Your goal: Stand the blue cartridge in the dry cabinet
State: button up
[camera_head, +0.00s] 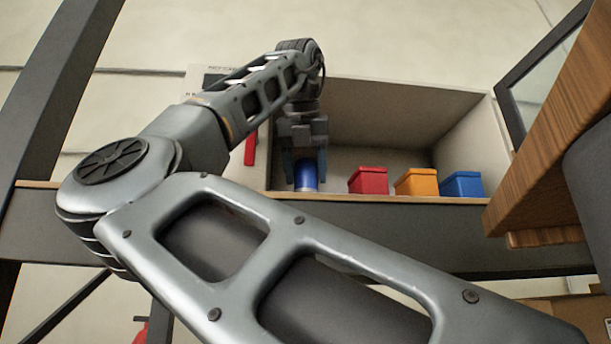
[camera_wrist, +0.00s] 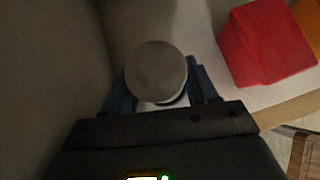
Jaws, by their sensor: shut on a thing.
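The blue cartridge (camera_head: 305,175) is upright between the fingers of my gripper (camera_head: 305,168), at the left end of the open cabinet (camera_head: 375,120). My gripper is shut on it. In the wrist view the cartridge's round grey top (camera_wrist: 156,70) shows between the two blue fingers of my gripper (camera_wrist: 160,88). The cabinet's pale floor (camera_wrist: 198,50) lies below it. I cannot tell whether the cartridge's base touches the floor. The cabinet's left wall is close to the gripper.
A red box (camera_head: 368,181), an orange box (camera_head: 416,182) and a blue box (camera_head: 462,184) stand in a row to the right inside the cabinet. The red box (camera_wrist: 265,42) is nearest the cartridge. An open glazed door (camera_head: 545,75) and a wooden top (camera_head: 560,130) are at the right.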

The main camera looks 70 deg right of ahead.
aim_at(304, 167)
jog(key=shift+f, duration=0.85)
jog(key=o, duration=1.3)
jog(key=shift+c, duration=0.2)
jog(key=shift+a+r, duration=0.1)
jog(key=shift+s+a+r, duration=0.1)
jog(key=shift+a+r, duration=0.1)
jog(key=shift+r, duration=0.05)
jog(key=v, duration=0.4)
jog(key=shift+s+a+b, duration=0.1)
jog(key=shift+a+b, duration=0.2)
jog(key=s+a+b, duration=0.2)
jog(key=s+a, duration=0.1)
jog(key=a, duration=0.7)
jog(key=shift+s+a, duration=0.4)
